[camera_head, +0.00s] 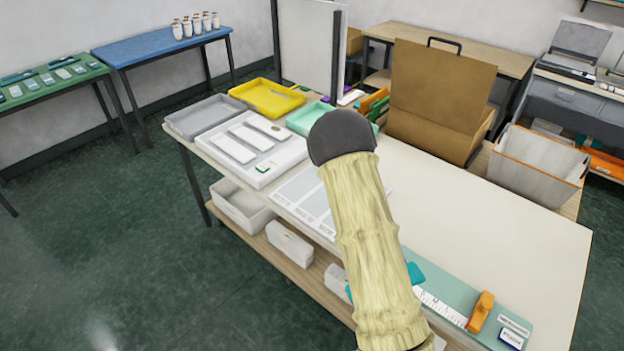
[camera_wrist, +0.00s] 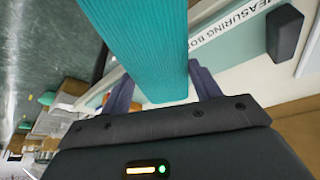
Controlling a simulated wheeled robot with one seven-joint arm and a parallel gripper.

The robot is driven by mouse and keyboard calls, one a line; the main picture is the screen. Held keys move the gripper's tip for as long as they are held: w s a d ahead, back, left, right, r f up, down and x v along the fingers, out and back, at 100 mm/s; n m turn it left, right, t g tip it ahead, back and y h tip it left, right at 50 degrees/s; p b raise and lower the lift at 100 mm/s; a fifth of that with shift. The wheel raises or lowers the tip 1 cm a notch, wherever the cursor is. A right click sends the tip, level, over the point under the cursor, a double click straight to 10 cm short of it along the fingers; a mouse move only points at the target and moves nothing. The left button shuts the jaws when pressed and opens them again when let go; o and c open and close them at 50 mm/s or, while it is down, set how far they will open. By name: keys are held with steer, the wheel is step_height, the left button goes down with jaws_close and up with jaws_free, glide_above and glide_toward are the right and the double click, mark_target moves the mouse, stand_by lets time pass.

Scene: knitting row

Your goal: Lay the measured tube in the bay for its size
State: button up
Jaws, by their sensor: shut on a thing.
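A teal ribbed knitted tube (camera_wrist: 150,45) sits between the two fingers of my gripper (camera_wrist: 163,88) in the wrist view, and the gripper is shut on it. In the head view my sleeved arm hides the gripper; a teal bit (camera_head: 414,272) beside the arm looks like the tube. The measuring board (camera_head: 460,292), with a ruler strip and an orange block (camera_head: 481,311), lies at the table's front right. I cannot tell whether the tube touches it. A pale sheet with marked columns (camera_head: 303,202), perhaps the bays, lies left of my arm and is partly hidden; its labels are unreadable.
A white tray (camera_head: 283,164) with pale flat pieces, a grey tray (camera_head: 205,115), a yellow tray (camera_head: 266,97) and a mint tray (camera_head: 302,121) fill the left end. A brown box (camera_head: 440,95) stands behind. The table's right side (camera_head: 500,235) is clear.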

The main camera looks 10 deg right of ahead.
steer(key=w+a+f+n+t+y, duration=0.2)
steer(key=w+a+n, duration=0.1)
steer(key=a+n, duration=0.3)
steer(key=w+a+f+n+t+y, duration=0.2)
steer(key=w+a+n, duration=0.2)
steer(key=a+n, duration=0.3)
steer(key=shift+w+a+n, duration=0.3)
steer(key=shift+n, duration=0.9)
steer(key=shift+f, duration=0.15)
